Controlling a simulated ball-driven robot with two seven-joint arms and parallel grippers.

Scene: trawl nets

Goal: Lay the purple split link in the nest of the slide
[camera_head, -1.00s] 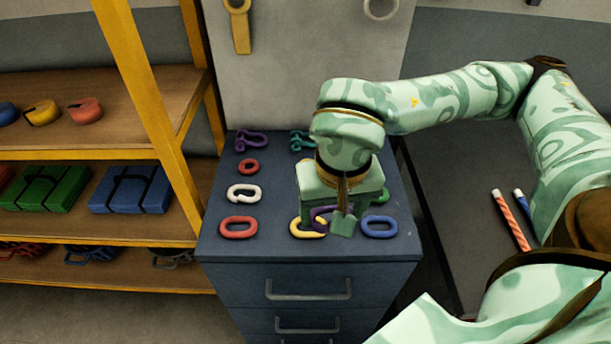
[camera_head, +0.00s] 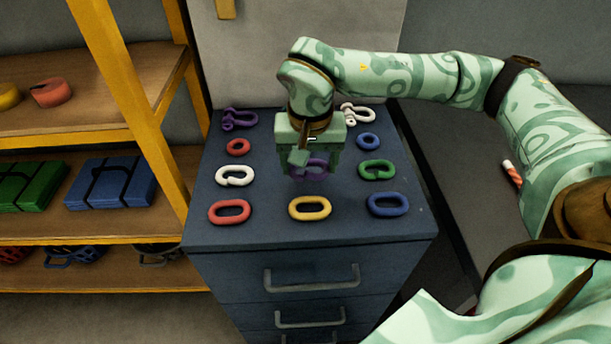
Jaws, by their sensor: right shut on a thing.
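The purple split link (camera_head: 313,171) hangs between the fingertips of my right gripper (camera_head: 309,168), which is shut on it. The fingers hide part of the link. In the head view they appear over the middle of the cabinet top (camera_head: 270,229), between a white split link (camera_head: 235,176) and a green split link (camera_head: 377,170). The link's exact height above the top is hard to tell. I cannot make out the slide or its nest. My left gripper is not in view.
In front lie a red link (camera_head: 229,211), a yellow link (camera_head: 310,208) and a blue link (camera_head: 387,204). Behind are a red ring (camera_head: 238,147), a blue ring (camera_head: 368,142), a purple shackle (camera_head: 239,119) and a white shackle (camera_head: 355,114). A yellow-framed shelf (camera_head: 120,100) stands left.

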